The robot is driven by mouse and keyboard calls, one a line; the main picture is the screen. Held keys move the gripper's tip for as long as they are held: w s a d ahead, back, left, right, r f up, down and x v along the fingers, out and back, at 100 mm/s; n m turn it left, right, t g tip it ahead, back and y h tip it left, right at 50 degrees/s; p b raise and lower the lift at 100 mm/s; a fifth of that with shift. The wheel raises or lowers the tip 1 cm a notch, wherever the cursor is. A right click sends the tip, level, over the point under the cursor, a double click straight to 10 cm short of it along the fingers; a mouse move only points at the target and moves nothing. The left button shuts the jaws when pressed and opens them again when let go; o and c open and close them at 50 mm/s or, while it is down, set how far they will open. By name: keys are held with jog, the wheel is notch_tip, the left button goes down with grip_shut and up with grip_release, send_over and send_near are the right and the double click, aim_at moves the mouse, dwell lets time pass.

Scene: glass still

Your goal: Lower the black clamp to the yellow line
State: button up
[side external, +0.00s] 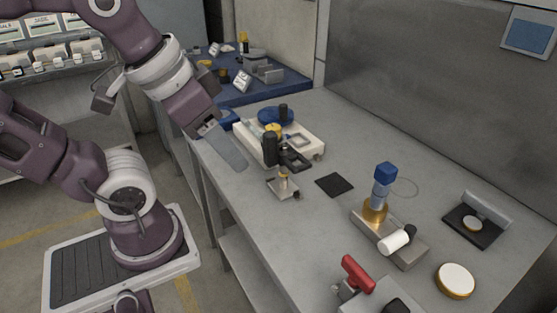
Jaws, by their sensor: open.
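A black clamp (294,159) sits on a short upright post above a small pale base plate (283,188) near the left edge of the grey bench. A dark cylinder (270,147) stands up at its left side. A brass-coloured part of the post (284,178) shows below the clamp; I cannot make out a yellow line for certain. My gripper (240,163) is open and empty, to the left of the clamp and apart from it, pointing down and to the right. Its fingers overlap in this view.
A white tray (311,155) with yellow and blue items stands just behind the clamp. A black square pad (334,185) lies to its right. A blue-topped brass column (384,175), a red-handled device (357,273) and a round disc (456,280) stand further right.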

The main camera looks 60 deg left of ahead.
jog(key=w+a+g, duration=0.3)
jog(key=w+a, duration=0.1)
jog(key=w, duration=0.3)
jog(key=g, duration=0.2)
send_over(270, 133)
jog(key=s+d, duration=0.2)
jog(key=f, duration=0.2)
jog(key=shift+w+a+f, duration=0.9)
jog(key=shift+w+a, duration=0.1)
jog(key=shift+a, duration=0.05)
notch_tip(270, 133, down, 6)
jog(key=shift+r, duration=0.15)
jog(key=shift+f, duration=0.45)
grip_shut()
